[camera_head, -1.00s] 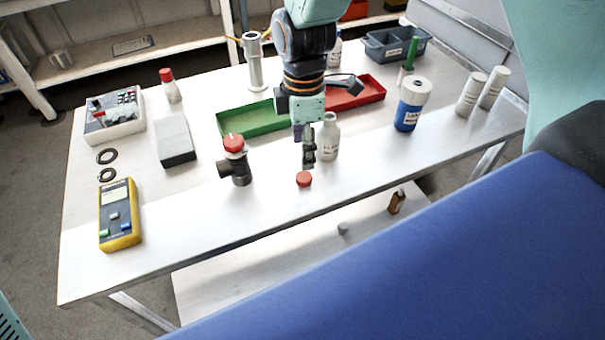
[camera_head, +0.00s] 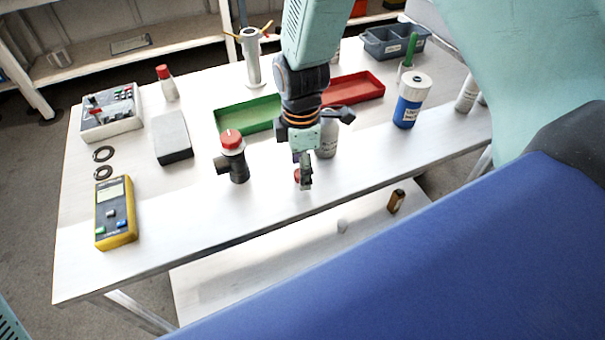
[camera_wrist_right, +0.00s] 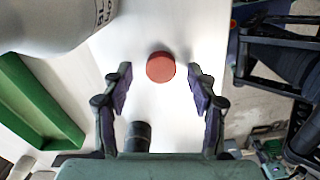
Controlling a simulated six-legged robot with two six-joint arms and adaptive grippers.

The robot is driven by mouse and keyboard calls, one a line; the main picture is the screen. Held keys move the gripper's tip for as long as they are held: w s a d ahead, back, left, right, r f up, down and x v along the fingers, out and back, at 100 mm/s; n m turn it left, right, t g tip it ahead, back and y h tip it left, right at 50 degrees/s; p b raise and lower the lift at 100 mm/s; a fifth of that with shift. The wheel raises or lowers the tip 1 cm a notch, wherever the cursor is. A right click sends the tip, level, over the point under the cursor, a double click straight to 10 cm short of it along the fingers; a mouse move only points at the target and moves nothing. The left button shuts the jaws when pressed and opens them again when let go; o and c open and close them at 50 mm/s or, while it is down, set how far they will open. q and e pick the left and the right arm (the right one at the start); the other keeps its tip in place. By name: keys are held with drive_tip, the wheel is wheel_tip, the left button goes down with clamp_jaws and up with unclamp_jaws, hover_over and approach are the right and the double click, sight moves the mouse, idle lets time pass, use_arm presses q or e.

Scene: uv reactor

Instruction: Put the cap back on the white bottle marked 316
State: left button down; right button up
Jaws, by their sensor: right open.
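The red cap (camera_head: 297,175) lies on the table near its front edge, partly hidden by my right gripper (camera_head: 305,182). In the right wrist view the red cap (camera_wrist_right: 160,67) lies between and just beyond the open fingers of my right gripper (camera_wrist_right: 160,88), with space on both sides. The white bottle (camera_head: 328,141) stands uncapped behind the gripper, partly hidden by it. In the right wrist view the bottle (camera_wrist_right: 45,22) is at the upper left, its label cut off and only partly readable. My left gripper is not in view.
A black fitting with a red top (camera_head: 232,155) stands left of the gripper. Green (camera_head: 250,115) and red (camera_head: 355,91) trays lie behind. A blue-and-white bottle (camera_head: 409,103) stands to the right, a yellow meter (camera_head: 116,213) to the left.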

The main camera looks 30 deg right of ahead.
drive_tip(key=shift+f, duration=0.3)
drive_tip(key=shift+s+a+r, duration=0.1)
drive_tip(key=shift+s+r, duration=0.05)
drive_tip(key=shift+s, duration=0.05)
drive_tip(key=shift+w, duration=0.2)
drive_tip(key=c, duration=0.5)
drive_tip(key=shift+s, duration=0.15)
drive_tip(key=c, duration=0.3)
